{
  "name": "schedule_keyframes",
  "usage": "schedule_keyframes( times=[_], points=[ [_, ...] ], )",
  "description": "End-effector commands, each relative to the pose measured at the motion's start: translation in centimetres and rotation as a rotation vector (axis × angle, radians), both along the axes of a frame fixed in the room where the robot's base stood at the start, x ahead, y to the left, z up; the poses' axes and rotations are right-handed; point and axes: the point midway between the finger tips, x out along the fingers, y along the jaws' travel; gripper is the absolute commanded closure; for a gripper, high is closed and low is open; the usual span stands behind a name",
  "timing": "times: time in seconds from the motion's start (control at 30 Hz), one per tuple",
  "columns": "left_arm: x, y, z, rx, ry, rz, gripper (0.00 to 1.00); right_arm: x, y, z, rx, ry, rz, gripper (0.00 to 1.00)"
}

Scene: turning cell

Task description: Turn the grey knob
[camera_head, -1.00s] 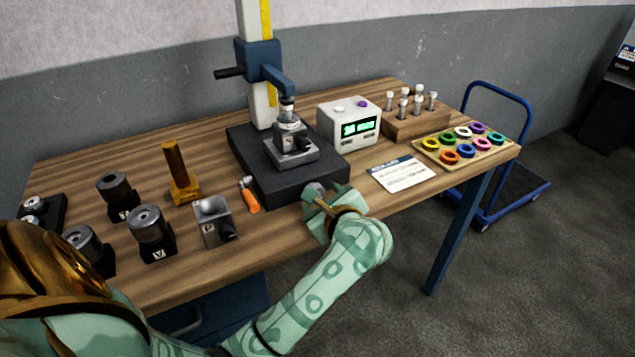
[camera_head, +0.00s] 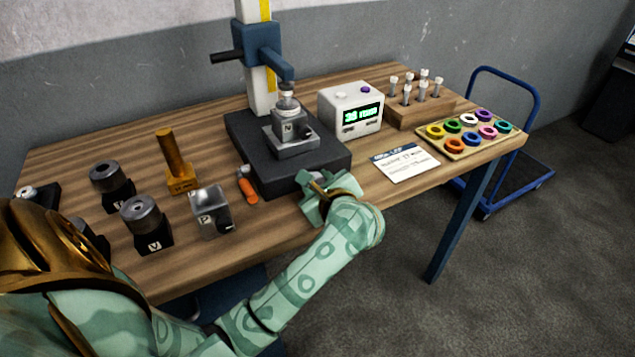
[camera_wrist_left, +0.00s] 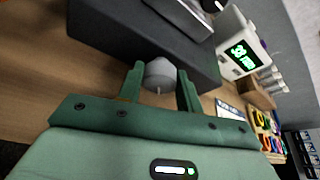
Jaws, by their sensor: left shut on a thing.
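The grey knob (camera_wrist_left: 160,75) shows in the left wrist view, with a small light mark on its lower edge. It sits at the front side of the black base (camera_head: 255,170), which carries the measuring stand. My left gripper (camera_wrist_left: 158,86) has one green finger on each side of the knob and is shut on it. In the head view the left gripper (camera_head: 316,184) is at the base's front right, close to the table's front edge, and largely hides the knob. My right gripper is in neither view.
A white box with a green display (camera_head: 350,108) stands behind right of the base. A printed card (camera_head: 406,163) and a tray of coloured rings (camera_head: 458,148) lie to the right.

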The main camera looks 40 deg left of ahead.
Motion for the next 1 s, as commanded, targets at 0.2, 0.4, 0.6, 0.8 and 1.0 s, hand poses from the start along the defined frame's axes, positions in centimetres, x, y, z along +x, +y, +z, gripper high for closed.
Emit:
schedule_keyframes(
  times=[0.2,0.4,0.6,0.8,1.0],
  points=[
    [0.1,0.0,0.3,0.032,0.080,0.001,0.87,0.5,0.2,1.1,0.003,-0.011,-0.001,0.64],
    [0.1,-0.1,0.4,0.086,0.212,0.001,0.87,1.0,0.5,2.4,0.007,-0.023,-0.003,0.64],
    [0.3,-0.2,0.4,0.142,0.349,0.000,0.87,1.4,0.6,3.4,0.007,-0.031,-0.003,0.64],
    [0.4,-0.2,0.2,0.190,0.463,-0.002,0.87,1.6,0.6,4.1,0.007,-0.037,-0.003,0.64],
    [0.4,-0.2,0.2,0.220,0.531,-0.001,0.87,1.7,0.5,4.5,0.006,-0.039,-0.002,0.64]
  ],
)
